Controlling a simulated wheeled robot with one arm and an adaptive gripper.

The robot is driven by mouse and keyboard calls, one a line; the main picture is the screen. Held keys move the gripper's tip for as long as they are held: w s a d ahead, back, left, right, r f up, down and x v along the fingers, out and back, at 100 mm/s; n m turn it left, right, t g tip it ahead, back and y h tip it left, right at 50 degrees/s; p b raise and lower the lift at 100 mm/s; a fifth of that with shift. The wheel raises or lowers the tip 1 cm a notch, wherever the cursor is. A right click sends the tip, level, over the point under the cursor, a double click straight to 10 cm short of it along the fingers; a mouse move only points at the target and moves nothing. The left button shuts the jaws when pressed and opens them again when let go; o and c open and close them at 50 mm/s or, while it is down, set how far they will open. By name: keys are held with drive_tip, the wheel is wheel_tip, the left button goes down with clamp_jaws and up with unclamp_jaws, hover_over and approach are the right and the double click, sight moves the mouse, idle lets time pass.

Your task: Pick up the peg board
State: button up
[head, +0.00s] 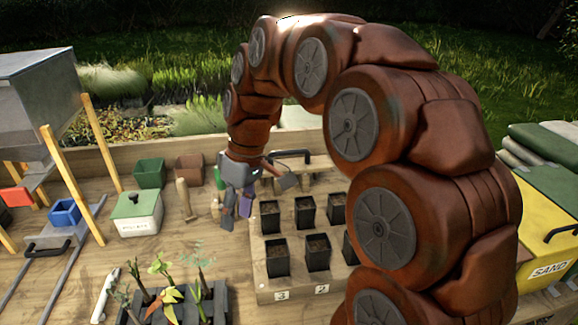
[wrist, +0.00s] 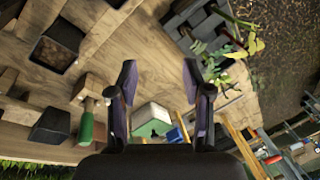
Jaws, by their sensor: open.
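What looks like the peg board (head: 318,163) is a pale wooden board with a black bar handle, standing behind the black pots in the head view; my arm partly hides it. I cannot pick it out surely in the wrist view. My gripper (head: 236,208) points down over the bench, left of the board and apart from it. In the wrist view my gripper (wrist: 158,70) has its two purple fingers wide apart, with nothing between them.
A wooden pot stand (head: 262,287) with several black pots is right of my gripper. A wooden-handled tool (head: 184,199) and a green-lidded box (head: 138,213) stand left. Seedlings (head: 165,290) are in front. A yellow sand bin (head: 548,225) stands right.

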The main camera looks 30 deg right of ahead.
drive_tip(key=w+d+r+n+t+y, duration=0.15)
drive_tip(key=w+d, duration=0.25)
drive_tip(key=w, duration=0.5)
drive_tip(key=n+t, duration=0.3)
drive_tip(key=n, duration=0.3)
hover_over(296, 150)
drive_tip(key=f, duration=0.2)
drive_tip(key=h, duration=0.1)
drive_tip(key=shift+s+d+f+g, duration=0.25)
drive_tip(key=shift+s+d+f, duration=0.05)
drive_tip(key=shift+s+f, duration=0.1)
drive_tip(key=shift+d+f+n, duration=0.2)
drive_tip(key=shift+n, duration=0.05)
drive_tip(key=shift+p+x, duration=0.4)
drive_tip(key=shift+x, duration=0.95)
drive_tip(key=shift+a, duration=0.1)
